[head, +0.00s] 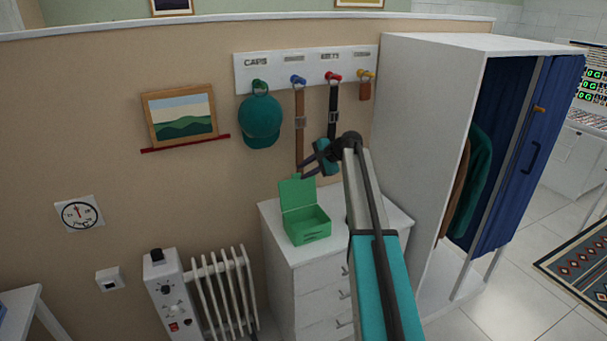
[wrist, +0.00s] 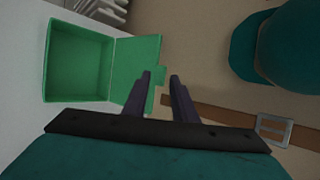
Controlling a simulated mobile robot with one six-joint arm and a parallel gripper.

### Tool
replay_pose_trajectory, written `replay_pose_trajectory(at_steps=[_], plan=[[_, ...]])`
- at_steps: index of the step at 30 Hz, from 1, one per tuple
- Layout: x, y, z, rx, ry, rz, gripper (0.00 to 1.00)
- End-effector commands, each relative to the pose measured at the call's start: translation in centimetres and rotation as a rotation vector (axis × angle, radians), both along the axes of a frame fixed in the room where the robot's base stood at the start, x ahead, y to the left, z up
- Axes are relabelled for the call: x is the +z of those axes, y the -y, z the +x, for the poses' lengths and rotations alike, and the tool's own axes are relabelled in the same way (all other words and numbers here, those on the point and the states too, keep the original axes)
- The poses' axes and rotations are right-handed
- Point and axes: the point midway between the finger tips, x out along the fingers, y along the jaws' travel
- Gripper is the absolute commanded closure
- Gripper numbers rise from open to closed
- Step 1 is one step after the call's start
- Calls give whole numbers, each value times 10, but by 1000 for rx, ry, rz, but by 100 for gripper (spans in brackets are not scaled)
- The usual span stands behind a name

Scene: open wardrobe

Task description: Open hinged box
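The green hinged box (head: 308,230) stands on top of the white drawer cabinet (head: 280,240). Its lid (head: 298,195) is raised to about upright, on the wall side, and the inside looks empty. In the wrist view the open box (wrist: 78,65) is at the upper left, with the lid (wrist: 135,70) folded out to its right. My gripper (head: 307,175) is just above and behind the lid's upper edge. In the wrist view my gripper's fingers (wrist: 160,78) are apart, with the lid's tab near the left finger. I cannot tell whether they touch.
A teal cap (head: 261,120), a brown belt (head: 299,130) and a black belt (head: 333,110) hang from the wall rack (head: 300,68) near my gripper. The white wardrobe (head: 425,130) stands right of the cabinet. A radiator (head: 222,290) is at the left.

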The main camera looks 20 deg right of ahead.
Motion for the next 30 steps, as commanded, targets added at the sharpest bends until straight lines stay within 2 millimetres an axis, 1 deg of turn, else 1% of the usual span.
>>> replay_pose_trajectory(at_steps=[18, 24, 30], plan=[[62, 42, -59, -4, 2, -1, 75], [77, 51, -70, -4, 2, -2, 75], [81, 54, -74, -5, 1, -1, 75]])
